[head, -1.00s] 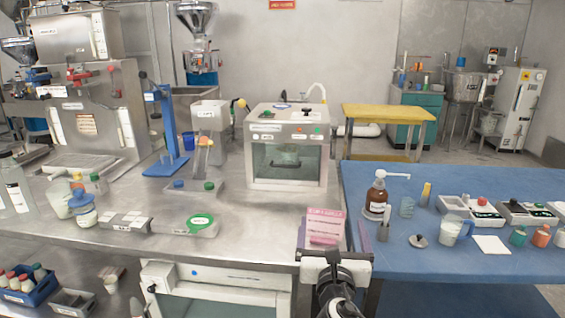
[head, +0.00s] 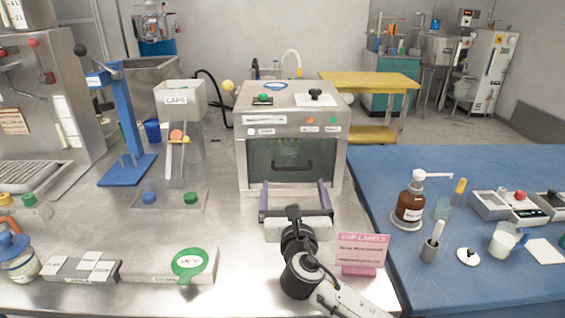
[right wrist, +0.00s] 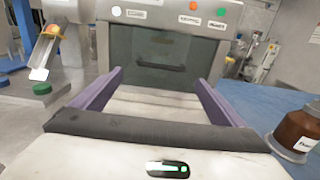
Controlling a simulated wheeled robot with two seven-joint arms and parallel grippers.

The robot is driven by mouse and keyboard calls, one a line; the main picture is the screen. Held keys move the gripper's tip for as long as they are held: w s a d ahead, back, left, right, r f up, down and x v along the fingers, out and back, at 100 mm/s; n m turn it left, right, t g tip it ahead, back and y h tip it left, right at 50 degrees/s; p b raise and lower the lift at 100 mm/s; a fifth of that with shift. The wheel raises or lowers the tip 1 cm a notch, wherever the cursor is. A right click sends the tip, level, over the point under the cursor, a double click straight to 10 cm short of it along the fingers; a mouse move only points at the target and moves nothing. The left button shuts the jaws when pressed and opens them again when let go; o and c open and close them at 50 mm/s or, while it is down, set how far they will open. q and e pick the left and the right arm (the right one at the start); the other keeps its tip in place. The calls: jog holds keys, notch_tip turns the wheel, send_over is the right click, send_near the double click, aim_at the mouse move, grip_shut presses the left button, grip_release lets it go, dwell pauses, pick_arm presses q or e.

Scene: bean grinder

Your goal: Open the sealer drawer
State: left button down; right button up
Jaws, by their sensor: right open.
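The sealer appears to be the steel box (head: 241,135) at the back of the steel counter, with a dark front panel and a dark bar handle (head: 292,166). Its drawer looks shut. In the right wrist view the box (right wrist: 102,45) is straight ahead, with its handle (right wrist: 160,66) between the fingertips in the picture. My right gripper (head: 294,187) is open and empty, its purple fingers pointing at the box front, one on each side of the handle. They seem to be short of the handle; contact cannot be told. My left gripper is out of view.
A pink label sign (head: 362,251) stands right of my right arm. A cup dispenser (head: 180,98) and blue press stand (head: 128,130) are left of the box. A brown pump bottle (head: 409,205) stands on the blue table (head: 480,270). The counter before the box is mostly clear.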

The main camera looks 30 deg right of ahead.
aim_at(292, 170)
jog(key=x, duration=0.8)
jog(key=shift+d+r, duration=0.1)
jog(key=shift+w+d, duration=0.3)
jog(key=shift+w, duration=0.15)
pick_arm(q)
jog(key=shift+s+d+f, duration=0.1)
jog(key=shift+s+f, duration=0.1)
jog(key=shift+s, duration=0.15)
